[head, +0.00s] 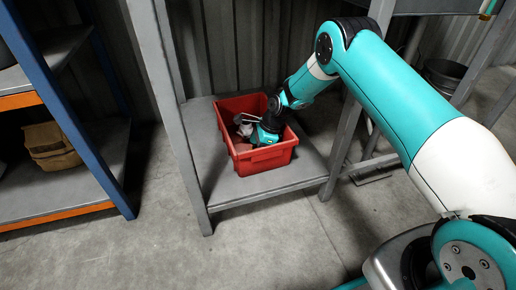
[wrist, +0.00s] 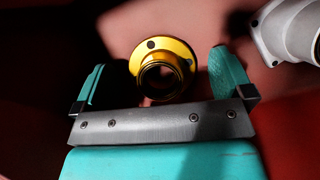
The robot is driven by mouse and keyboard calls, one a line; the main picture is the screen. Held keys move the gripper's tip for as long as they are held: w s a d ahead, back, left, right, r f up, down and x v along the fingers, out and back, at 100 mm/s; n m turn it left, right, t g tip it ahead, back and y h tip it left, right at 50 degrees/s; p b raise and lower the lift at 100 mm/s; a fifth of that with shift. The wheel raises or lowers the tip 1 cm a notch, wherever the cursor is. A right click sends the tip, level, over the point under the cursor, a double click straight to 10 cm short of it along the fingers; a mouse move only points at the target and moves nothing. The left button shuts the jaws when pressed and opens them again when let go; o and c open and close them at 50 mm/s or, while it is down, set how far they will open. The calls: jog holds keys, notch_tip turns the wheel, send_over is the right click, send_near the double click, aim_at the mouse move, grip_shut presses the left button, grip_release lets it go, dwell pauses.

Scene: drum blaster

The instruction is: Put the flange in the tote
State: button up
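The red tote (head: 270,160) stands on the low grey shelf in the head view. My gripper (head: 262,136) reaches down inside it. In the wrist view my gripper (wrist: 160,72) has its two teal fingers spread wide. The gold flange (wrist: 168,52), a round plate with bolt holes and a short hollow neck, lies between the fingers. Gaps show on both sides of it, so the fingers do not appear to grip it. Red tote surfaces show around it. I cannot make out the flange in the head view.
A grey metal part (wrist: 290,28) lies close by at the upper right of the wrist view. Grey shelf posts (head: 180,140) flank the tote. The floor in front is clear.

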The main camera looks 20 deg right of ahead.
jog(key=w+p+v, duration=0.1)
jog(key=p+v, duration=0.7)
jog(key=v, duration=0.4)
jog(key=s+a+r+n, duration=0.4)
jog(key=s+r+n, duration=0.35)
jog(key=r, duration=0.45)
jog(key=s+a+r+n, duration=0.5)
jog(key=s+r+n, duration=0.25)
jog(key=r, duration=0.45)
jog(key=s+r+n, duration=0.3)
jog(key=s+n, duration=0.3)
jog(key=s, duration=0.5)
jog(key=s+r+n, duration=0.3)
jog(key=s+n, duration=0.3)
jog(key=s, duration=0.6)
jog(key=shift+a+g, duration=0.3)
jog(key=shift+r, duration=0.15)
notch_tip(320, 180, up, 48)
jog(key=p, duration=4.8)
